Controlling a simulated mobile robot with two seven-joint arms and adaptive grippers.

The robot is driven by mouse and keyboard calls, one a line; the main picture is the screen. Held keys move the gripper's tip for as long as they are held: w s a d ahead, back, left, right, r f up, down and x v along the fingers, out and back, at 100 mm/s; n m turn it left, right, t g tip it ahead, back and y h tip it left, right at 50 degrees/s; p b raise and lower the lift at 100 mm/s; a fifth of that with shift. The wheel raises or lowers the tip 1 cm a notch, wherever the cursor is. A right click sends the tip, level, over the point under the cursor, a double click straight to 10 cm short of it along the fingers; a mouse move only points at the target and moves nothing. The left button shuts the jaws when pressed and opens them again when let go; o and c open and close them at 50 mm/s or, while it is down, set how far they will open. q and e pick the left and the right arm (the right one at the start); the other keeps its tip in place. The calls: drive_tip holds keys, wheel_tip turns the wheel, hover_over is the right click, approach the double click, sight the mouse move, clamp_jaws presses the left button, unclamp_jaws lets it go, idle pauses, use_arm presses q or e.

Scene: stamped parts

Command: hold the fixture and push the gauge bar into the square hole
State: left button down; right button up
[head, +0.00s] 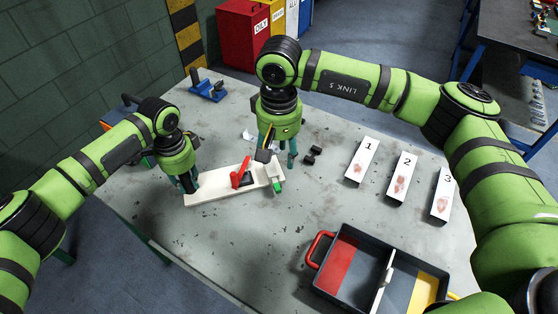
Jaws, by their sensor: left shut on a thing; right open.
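The fixture (215,190) is a long cream board lying on the table, with a red lever (240,174) and a dark part near its middle. A small green piece (278,187) sits at its right end. My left gripper (188,184) is shut on the fixture's left end. My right gripper (279,160) is open, pointing down above and behind the fixture's right end. A dark block with a yellow part (264,155) shows beside its fingers; I cannot tell whether this is the gauge bar. The square hole cannot be made out.
Small black pieces (312,155) lie right of my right gripper. Three numbered white plates (402,177) lie further right. A divided tray (322,270) with a red handle stands at the front right. A blue stand (207,88) is at the back left. The table's front left is clear.

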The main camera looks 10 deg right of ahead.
use_arm(q)
drive_tip(key=shift+f, duration=0.1)
idle(0.3)
drive_tip(key=c, duration=0.9)
unclamp_jaws()
drive_tip(key=shift+c, duration=0.2)
drive_tip(key=shift+r, duration=0.3)
wheel_tip(320, 180, up, 12)
drive_tip(key=shift+f, duration=0.25)
